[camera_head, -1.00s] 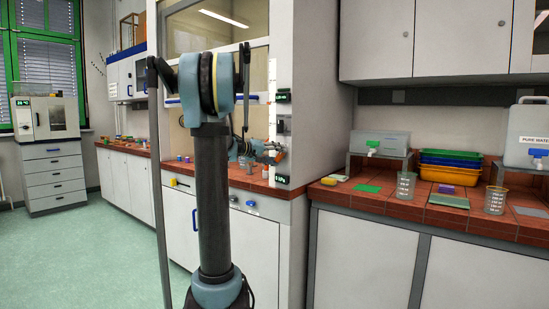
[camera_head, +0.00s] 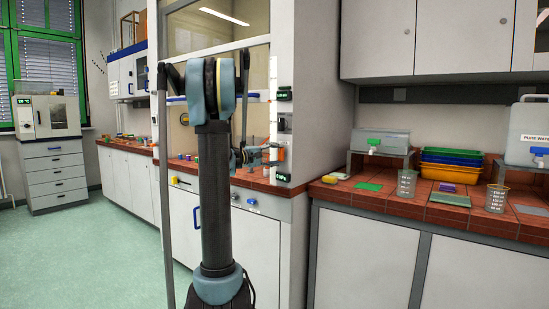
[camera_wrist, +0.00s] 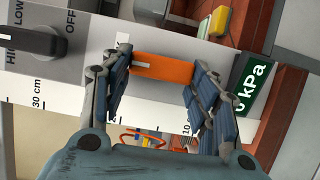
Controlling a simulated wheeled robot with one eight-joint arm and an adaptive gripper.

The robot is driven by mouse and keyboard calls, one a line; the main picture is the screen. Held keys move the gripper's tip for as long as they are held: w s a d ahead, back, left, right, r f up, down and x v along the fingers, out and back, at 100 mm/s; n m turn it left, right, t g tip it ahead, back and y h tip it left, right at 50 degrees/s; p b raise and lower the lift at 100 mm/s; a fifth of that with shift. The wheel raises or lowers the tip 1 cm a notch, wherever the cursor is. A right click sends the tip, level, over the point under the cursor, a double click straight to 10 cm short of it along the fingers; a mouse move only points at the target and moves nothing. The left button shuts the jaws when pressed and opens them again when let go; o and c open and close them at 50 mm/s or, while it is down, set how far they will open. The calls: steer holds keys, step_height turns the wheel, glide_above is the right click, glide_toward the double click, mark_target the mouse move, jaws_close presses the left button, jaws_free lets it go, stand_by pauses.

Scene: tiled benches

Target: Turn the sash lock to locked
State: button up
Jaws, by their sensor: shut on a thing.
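The sash lock appears to be the orange lever (camera_wrist: 162,69) on the white, ruler-marked post of the fume cupboard (camera_head: 282,135). In the wrist view it lies across the post, between the fingers of my gripper (camera_wrist: 157,72), which is shut on it. A small white patch shows on the post by its left end. In the head view my gripper (camera_head: 268,155) is at the front of the post, low down above the tiled bench. I cannot read the lever's locked or unlocked state.
A black knob (camera_wrist: 35,41) marked HIGH, LOW and OFF sits on the same post. A green kPa display (camera_wrist: 252,85) is close to the right finger. A right-hand bench holds beakers (camera_head: 407,184) and stacked trays (camera_head: 448,165). The floor at left is clear.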

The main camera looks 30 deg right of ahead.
steer(key=shift+w+a+f, duration=0.1)
stand_by(0.3)
steer(key=o, duration=1.1)
steer(key=shift+c, duration=0.2)
steer(key=a, duration=1.2)
steer(key=shift+f, duration=0.1)
